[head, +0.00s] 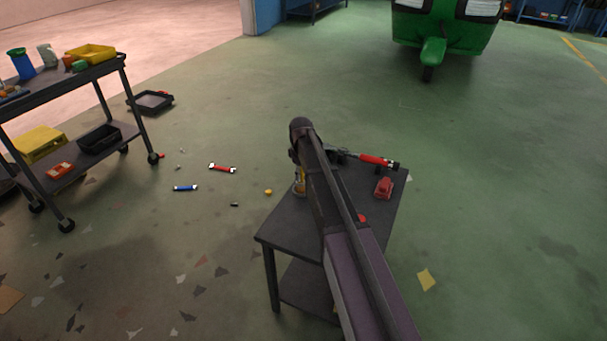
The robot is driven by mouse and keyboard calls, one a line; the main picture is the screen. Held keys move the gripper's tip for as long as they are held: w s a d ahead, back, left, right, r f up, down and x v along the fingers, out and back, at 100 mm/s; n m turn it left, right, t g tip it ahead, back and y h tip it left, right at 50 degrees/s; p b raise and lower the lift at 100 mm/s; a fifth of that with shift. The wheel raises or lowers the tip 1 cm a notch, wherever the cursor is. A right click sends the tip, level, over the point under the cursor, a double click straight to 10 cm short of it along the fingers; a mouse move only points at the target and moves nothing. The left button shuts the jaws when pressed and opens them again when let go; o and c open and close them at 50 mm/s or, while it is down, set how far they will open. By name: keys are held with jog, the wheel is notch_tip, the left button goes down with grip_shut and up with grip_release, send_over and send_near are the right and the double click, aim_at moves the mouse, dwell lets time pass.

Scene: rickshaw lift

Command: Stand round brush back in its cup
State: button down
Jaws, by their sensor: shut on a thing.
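My arm reaches over a small dark table and hides much of its top. My gripper (299,166) points down near the table's left edge, small and partly hidden by the arm. It is shut on a slim yellowish thing (301,176), which seems to be the round brush and looks roughly upright. A small pale cup (299,189) shows right below, on the table top. The brush's lower end appears at or in the cup; I cannot tell how deep it is or whether it touches the bottom.
On the dark table (285,222) lie a red-handled tool (375,161) and a red block-like thing (384,187). A cart (70,78) with trays stands left. Wrenches and small bits lie on the floor between. A green rickshaw (440,30) stands behind; floor to the right is mostly clear.

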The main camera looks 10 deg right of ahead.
jog(key=shift+c, duration=2)
grip_release()
notch_tip(320, 180, up, 12)
jog(key=p, duration=1.2)
jog(key=shift+r, duration=0.1)
jog(key=shift+s, duration=0.15)
jog(key=shift+s, duration=0.3)
jog(key=s+m, duration=0.9)
jog(key=s, duration=1.9)
jog(key=shift+d, duration=0.4)
